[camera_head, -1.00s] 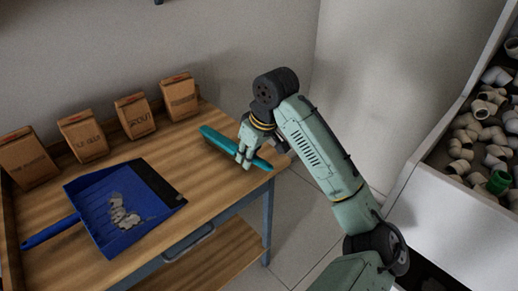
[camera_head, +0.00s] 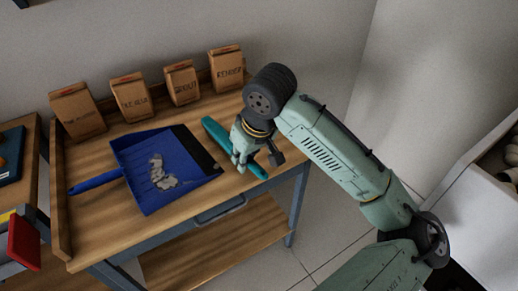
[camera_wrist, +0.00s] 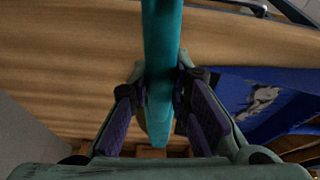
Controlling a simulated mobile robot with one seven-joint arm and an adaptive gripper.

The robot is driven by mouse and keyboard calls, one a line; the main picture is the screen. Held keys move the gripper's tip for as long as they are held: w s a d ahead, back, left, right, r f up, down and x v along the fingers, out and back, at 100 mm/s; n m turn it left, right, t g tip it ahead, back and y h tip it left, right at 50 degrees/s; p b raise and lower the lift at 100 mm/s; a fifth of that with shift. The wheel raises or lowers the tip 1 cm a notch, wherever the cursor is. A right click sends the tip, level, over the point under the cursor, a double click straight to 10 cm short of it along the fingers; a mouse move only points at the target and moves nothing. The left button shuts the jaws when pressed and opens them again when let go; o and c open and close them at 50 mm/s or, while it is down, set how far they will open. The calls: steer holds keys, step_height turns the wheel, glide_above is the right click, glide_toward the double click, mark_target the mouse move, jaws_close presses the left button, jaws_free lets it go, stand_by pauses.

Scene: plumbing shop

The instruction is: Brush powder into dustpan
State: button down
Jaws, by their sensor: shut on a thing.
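My gripper (camera_head: 241,160) is shut on a teal brush (camera_head: 215,131) over the right end of the wooden table. In the wrist view the brush (camera_wrist: 162,40) runs lengthwise between my two fingers (camera_wrist: 160,92). I cannot tell whether it touches the tabletop. A blue dustpan (camera_head: 135,150) lies on the table to the left of the brush, its handle pointing left and its dark edge toward the brush. Grey-white powder (camera_head: 161,174) lies in patches on the pan; both also show in the wrist view, the pan (camera_wrist: 232,82) and the powder (camera_wrist: 258,100).
Several labelled brown packets (camera_head: 130,97) stand along the back of the wooden table (camera_head: 90,215). Another bench with a red item (camera_head: 24,243) stands at the left. A white bin (camera_head: 470,200) stands at the right. The table's front left is clear.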

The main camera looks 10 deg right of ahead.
steer(key=s+a+p, duration=0.1)
steer(key=s+a, duration=0.1)
steer(key=a, duration=0.2)
steer(key=s+a+p, duration=0.1)
steer(key=s+a, duration=0.1)
steer(key=a, duration=0.2)
steer(key=s+a+r+p, duration=0.1)
steer(key=a, duration=0.4)
steer(key=shift+s, duration=0.4)
steer(key=w+d+r+p, duration=0.2)
steer(key=d+r+p, duration=0.1)
steer(key=d+r, duration=0.3)
steer(key=shift+w+r, duration=0.3)
steer(key=shift+r, duration=0.9)
steer(key=shift+a, duration=0.1)
